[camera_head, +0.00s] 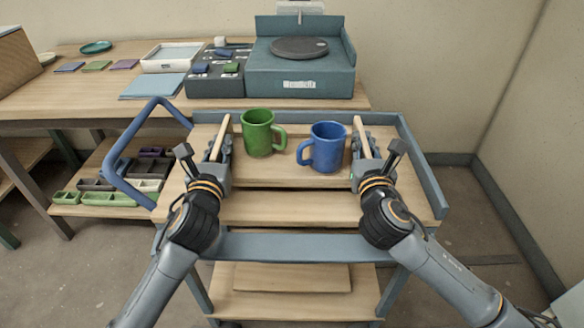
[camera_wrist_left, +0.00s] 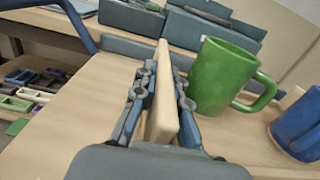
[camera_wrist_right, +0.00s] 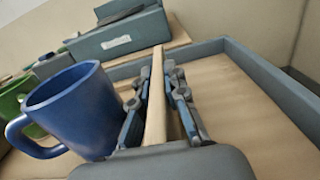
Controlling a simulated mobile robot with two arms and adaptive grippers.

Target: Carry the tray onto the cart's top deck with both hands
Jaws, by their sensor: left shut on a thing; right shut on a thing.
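The wooden tray (camera_head: 285,176) has a raised wall on its left and right and carries a green mug (camera_head: 257,134) and a blue mug (camera_head: 326,147), both upright. The tray is over the cart's wooden top deck (camera_head: 300,209); I cannot tell whether it touches the deck or hangs slightly above. My left gripper (camera_head: 218,150) is shut on the tray's left wall, which also shows in the left wrist view (camera_wrist_left: 163,110). My right gripper (camera_head: 366,155) is shut on the right wall, also seen in the right wrist view (camera_wrist_right: 156,100).
The cart has a raised grey rim (camera_head: 424,175) and a blue handle (camera_head: 125,155) on its left. Behind it stands a workbench (camera_head: 90,107) with a teal machine (camera_head: 300,78), a white tray and small tiles. A low shelf (camera_head: 100,209) holds several small bins. Open floor lies right.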

